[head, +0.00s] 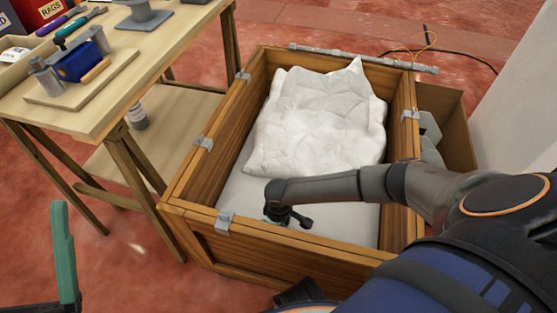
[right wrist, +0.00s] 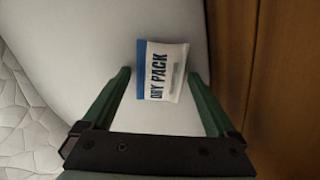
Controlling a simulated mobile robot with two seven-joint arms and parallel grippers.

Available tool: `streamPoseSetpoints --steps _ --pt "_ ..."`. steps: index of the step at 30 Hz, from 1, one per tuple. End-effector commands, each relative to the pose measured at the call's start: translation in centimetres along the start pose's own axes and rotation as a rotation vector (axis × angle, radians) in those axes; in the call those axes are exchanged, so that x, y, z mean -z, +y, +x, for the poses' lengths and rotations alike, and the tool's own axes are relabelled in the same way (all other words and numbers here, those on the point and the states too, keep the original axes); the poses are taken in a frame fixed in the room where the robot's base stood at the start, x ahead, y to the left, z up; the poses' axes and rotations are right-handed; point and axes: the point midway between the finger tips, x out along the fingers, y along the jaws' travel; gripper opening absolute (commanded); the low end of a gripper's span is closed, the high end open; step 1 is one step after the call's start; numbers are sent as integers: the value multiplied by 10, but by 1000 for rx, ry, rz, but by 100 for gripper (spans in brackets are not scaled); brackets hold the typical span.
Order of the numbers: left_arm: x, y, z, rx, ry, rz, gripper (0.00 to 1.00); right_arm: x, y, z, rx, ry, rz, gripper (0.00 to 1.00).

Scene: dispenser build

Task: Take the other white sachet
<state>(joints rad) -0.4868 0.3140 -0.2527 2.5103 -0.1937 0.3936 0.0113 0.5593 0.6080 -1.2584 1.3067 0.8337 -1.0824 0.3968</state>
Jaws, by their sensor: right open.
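The white sachet (right wrist: 165,68), with a blue edge strip and the words "DRY PACK", lies flat on the pale lining (head: 335,218) inside the wooden crate (head: 300,240). My right gripper (right wrist: 158,78) is open, with its green fingers on either side of the sachet and gaps showing. No second sachet shows.
A white quilted pad (head: 315,120) fills the back of the crate. Metal clips (head: 203,143) sit on the crate's rim. A wooden workbench (head: 120,95) with tools stands at left. A cardboard box (head: 450,125) is at the right. The crate wall is close in the wrist view.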

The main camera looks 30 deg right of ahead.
Motion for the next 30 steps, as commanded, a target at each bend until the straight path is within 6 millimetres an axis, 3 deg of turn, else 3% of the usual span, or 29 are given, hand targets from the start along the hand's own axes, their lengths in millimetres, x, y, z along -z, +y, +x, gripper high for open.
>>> streamPoseSetpoints --steps 3,27,30 --pt "1 0 1 0 0 -1 100 0 0 -1 0 0 0 91" --pt "1 -1 1 8 0 -4 100 0 0 -1 0 0 0 1" --pt "1 -1 1 8 0 -4 100 0 0 -1 0 0 0 1"
